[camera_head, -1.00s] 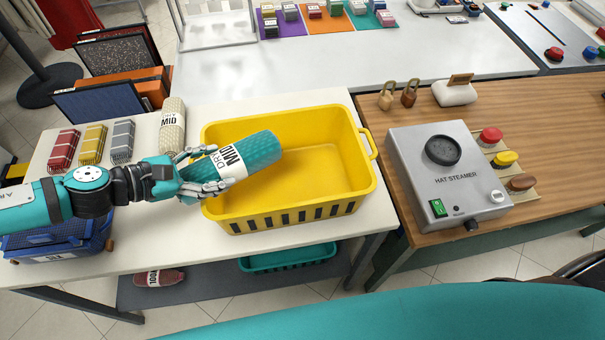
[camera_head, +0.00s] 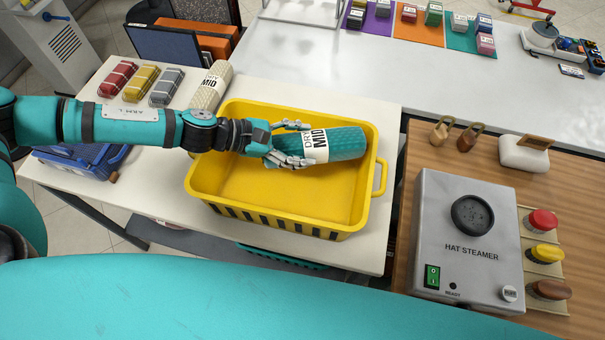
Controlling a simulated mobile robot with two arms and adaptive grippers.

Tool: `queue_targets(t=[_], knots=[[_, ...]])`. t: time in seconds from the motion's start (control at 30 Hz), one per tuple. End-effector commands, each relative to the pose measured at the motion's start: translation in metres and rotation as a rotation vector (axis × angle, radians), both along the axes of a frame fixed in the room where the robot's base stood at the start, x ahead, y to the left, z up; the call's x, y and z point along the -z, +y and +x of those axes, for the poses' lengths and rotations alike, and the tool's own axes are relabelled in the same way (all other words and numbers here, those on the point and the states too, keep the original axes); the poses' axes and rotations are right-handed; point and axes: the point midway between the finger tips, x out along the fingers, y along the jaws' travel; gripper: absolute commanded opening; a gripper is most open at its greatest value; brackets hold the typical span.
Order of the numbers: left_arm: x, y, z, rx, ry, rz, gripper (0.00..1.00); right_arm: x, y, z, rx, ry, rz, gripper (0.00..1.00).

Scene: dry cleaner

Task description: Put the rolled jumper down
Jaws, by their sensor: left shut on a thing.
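The rolled jumper (camera_head: 346,143) is a teal knitted roll with a white band reading "DRY MID". My left gripper (camera_head: 290,147) is shut on its left end. The roll lies level over the far part of a yellow basket (camera_head: 285,222) with black slots along its front. I cannot tell whether the roll touches the basket. The near part of the basket floor is bare. A cream roll (camera_head: 211,86) with a similar band lies behind the basket's left end. My right gripper is not in view.
Red (camera_head: 118,78), yellow (camera_head: 141,83) and grey (camera_head: 166,87) bundles lie at the table's back left. A blue crate (camera_head: 75,166) stands at the left. A hat steamer (camera_head: 468,244) stands on the wooden counter at the right. The white table (camera_head: 375,88) behind is mostly clear.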

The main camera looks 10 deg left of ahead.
Motion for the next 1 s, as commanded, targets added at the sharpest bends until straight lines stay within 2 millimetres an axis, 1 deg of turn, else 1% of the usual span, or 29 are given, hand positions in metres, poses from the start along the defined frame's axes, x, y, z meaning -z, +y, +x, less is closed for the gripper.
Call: queue_targets(t=[0.03,0.13,0.23,0.3,0.43,0.57,0.6,0.73,0.8,1.0], knots=[[0.017,-0.002,-0.001,0.001,0.007,-0.004,0.14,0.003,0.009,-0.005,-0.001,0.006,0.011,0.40],[0.041,-0.002,-0.001,0.001,0.005,-0.004,0.14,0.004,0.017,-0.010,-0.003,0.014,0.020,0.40],[0.059,-0.003,0.000,0.002,0.003,-0.004,0.14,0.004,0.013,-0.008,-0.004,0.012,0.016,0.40],[0.068,-0.003,0.000,0.003,0.001,-0.005,0.14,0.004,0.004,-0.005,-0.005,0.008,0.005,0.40],[0.077,-0.002,0.000,0.004,-0.002,-0.004,0.14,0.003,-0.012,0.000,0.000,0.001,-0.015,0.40],[0.094,-0.003,0.000,0.001,0.001,-0.003,0.14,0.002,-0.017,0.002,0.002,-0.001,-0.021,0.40],[0.100,-0.003,0.000,0.001,0.003,-0.005,0.14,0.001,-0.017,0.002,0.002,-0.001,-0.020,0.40],[0.116,-0.003,0.000,0.002,-0.001,-0.005,0.14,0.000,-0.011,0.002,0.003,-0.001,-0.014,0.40],[0.119,-0.003,0.000,0.004,-0.003,-0.006,0.14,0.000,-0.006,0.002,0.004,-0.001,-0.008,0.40],[0.119,-0.003,0.000,0.005,-0.003,-0.005,0.14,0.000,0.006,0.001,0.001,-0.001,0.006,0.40]])
